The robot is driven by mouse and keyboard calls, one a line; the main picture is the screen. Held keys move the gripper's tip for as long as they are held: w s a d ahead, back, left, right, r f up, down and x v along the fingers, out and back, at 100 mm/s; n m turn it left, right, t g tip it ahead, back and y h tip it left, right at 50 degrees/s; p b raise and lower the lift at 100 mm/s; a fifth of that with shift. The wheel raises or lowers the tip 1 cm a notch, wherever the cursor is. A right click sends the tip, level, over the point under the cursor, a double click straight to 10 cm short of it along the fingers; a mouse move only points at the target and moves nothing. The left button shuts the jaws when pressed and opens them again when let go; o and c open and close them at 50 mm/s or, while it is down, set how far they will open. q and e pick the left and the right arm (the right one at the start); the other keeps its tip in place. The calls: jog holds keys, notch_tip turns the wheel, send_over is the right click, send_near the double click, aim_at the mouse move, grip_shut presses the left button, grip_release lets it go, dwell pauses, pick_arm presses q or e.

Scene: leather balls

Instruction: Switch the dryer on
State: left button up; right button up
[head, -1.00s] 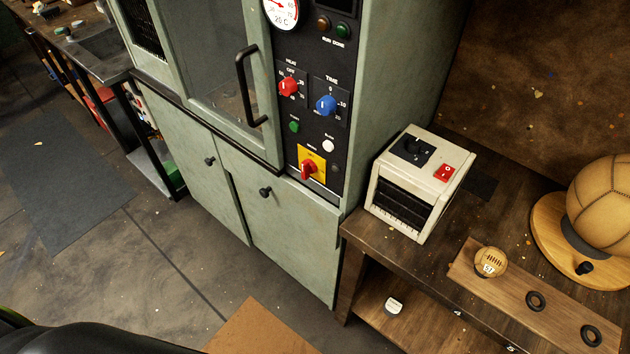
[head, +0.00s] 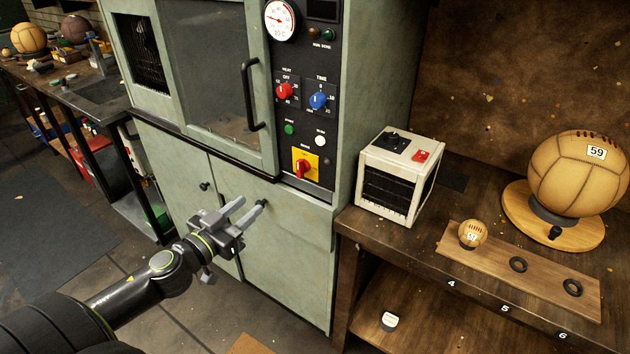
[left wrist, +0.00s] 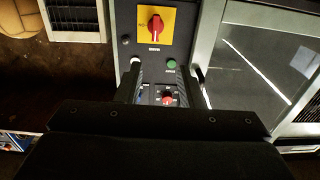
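The dryer is a tall green cabinet (head: 290,235) with a glass door and a black control panel (head: 330,130). Low on the panel, a red rotary switch (head: 301,168) sits on a yellow plate. Above it are a green button (head: 289,129), a white button (head: 320,140), a red heat knob (head: 285,91) and a blue time knob (head: 318,100). My left gripper (head: 251,209) is open and empty, in front of the lower doors, below and left of the switch. In the left wrist view, the red switch (left wrist: 155,24) shows beyond the two spread fingers (left wrist: 160,82). My right gripper is out of view.
A wooden bench (head: 400,245) stands right of the cabinet, holding a cream heater box (head: 426,180) with a red switch, a small ball (head: 473,234) and a large ball (head: 575,175). A black door handle (head: 250,95) sticks out left of the panel. A workbench (head: 75,90) stands far left.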

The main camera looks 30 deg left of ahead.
pick_arm(q)
send_near(298, 167)
jog(key=w, duration=0.3)
jog(key=w+b, duration=0.1)
jog(key=w, duration=0.2)
jog(key=w+b, duration=0.1)
jog(key=w, duration=0.2)
jog(key=shift+w+d+r, duration=0.1)
jog(key=shift+d, duration=0.2)
dwell(0.4)
jog(key=c, duration=0.6)
